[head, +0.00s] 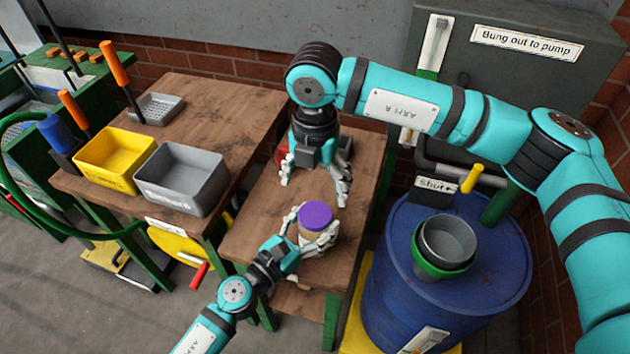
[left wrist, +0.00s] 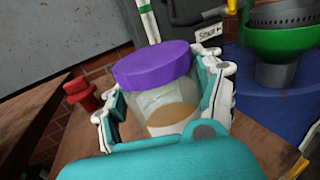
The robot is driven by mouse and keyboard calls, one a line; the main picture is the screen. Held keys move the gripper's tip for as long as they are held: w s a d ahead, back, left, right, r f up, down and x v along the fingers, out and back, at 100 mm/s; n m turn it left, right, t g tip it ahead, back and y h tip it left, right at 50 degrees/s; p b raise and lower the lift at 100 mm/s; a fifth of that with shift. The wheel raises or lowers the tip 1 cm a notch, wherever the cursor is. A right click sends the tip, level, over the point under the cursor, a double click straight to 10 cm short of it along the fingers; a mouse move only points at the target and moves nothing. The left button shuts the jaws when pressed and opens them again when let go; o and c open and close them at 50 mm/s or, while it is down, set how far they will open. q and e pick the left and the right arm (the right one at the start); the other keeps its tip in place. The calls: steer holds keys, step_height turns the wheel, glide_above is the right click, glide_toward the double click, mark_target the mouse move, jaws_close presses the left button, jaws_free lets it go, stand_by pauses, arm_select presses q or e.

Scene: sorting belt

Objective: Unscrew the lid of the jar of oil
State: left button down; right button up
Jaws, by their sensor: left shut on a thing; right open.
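The jar of oil (left wrist: 165,105) is clear with an amber layer in its lower part. It stands upright near the front of the narrow wooden table. Its purple lid (head: 315,215) sits on top, and the lid also shows in the left wrist view (left wrist: 155,65). My left gripper (head: 317,240) is shut around the jar's body below the lid, with a finger on each side. My right gripper (head: 315,185) points down, open and empty, above and behind the lid, apart from it. The jar's base is mostly hidden by my left gripper.
A blue barrel (head: 400,290) with a green-rimmed funnel (head: 446,245) stands to the right. A wider bench on the left holds a yellow bin (head: 115,160) and a grey bin (head: 180,180). A red object (left wrist: 85,95) stands behind the jar. The table between is largely bare.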

mark_target(315, 214)
steer(key=m, duration=0.3)
steer(key=shift+m, duration=0.7)
steer(key=shift+f, duration=3.95)
